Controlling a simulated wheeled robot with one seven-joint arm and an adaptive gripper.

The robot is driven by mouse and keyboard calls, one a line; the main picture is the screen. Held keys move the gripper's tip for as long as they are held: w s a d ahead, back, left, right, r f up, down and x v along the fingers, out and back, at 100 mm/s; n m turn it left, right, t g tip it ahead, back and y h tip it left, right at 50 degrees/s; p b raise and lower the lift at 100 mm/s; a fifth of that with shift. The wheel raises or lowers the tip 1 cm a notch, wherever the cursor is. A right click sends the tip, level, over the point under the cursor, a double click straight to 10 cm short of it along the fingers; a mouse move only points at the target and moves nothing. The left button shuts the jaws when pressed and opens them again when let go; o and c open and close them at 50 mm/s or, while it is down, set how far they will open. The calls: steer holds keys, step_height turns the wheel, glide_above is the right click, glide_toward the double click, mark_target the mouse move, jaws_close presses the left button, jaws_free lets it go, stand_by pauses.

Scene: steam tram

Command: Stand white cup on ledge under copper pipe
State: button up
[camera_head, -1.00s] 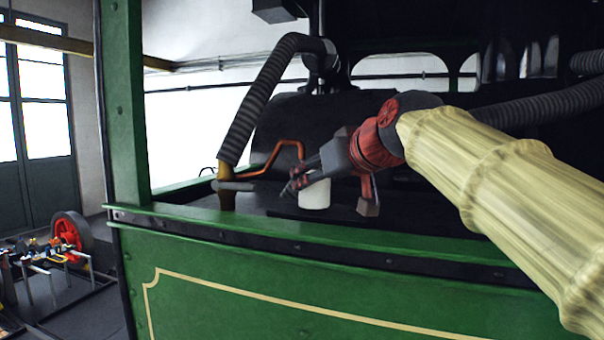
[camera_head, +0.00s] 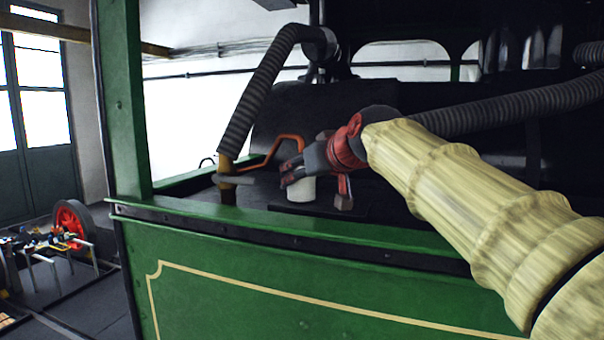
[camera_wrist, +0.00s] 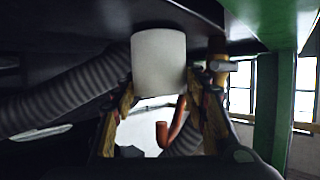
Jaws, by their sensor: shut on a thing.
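The white cup (camera_head: 301,189) is upright in the head view, just behind the green side wall. My gripper (camera_head: 289,175) is shut on it, with the fingers across its upper part. In the wrist view the white cup (camera_wrist: 159,62) sits between the two fingers of my gripper (camera_wrist: 165,88). The copper pipe (camera_head: 284,138) bends just behind and left of the cup; it also shows in the wrist view (camera_wrist: 174,128). The dark ledge (camera_head: 262,196) lies around the cup's base. I cannot tell whether the base touches it.
A ribbed hose (camera_head: 258,95) drops to a brass fitting (camera_head: 226,190) left of the cup. The green wall (camera_head: 300,225) and green post (camera_head: 122,100) stand in front and left. A dark boiler (camera_head: 335,110) is behind. Another ribbed hose (camera_head: 510,108) runs at right.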

steer(key=o, duration=0.7)
steer(key=shift+w+f, duration=0.2)
steer(key=shift+f, duration=0.05)
steer(key=o, duration=0.4)
steer(key=shift+s+r, duration=0.15)
steer(key=shift+o, duration=0.5)
steer(key=shift+r, duration=0.15)
steer(key=b+v, duration=0.2)
steer(key=v, duration=1)
